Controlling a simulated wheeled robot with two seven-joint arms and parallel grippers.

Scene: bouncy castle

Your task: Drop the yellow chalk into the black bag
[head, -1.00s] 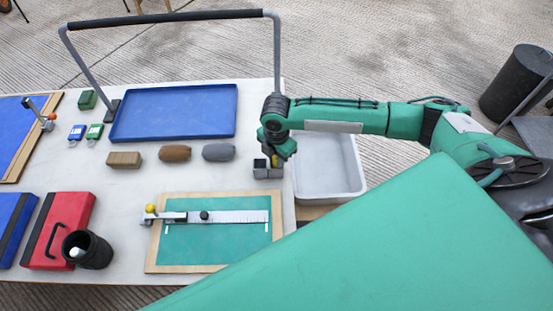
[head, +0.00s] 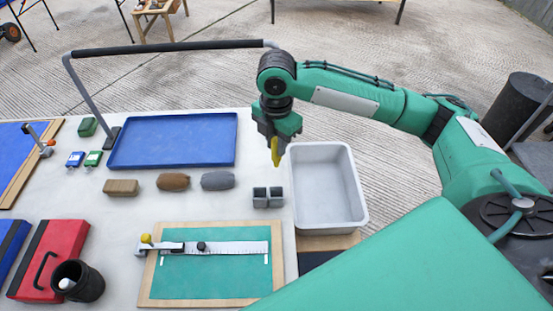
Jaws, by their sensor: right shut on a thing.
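My right gripper (head: 277,140) is shut on the yellow chalk (head: 276,152), which hangs upright below the fingers, above the table's right part near the white tub. A black, round, open-topped holder (head: 88,284), which looks like the black bag, stands at the lower left of the table, with a white piece (head: 66,284) inside. The small grey two-cell holder (head: 268,197) stands below the gripper in the picture, apart from the chalk. My left gripper is out of view.
A white tub (head: 328,220) is at the table's right edge. A blue tray (head: 175,140) with a tall rail (head: 175,47) behind it is at the back. A green board with a ruler (head: 205,280) and a red case (head: 50,252) lie in front. Several small blocks lie between.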

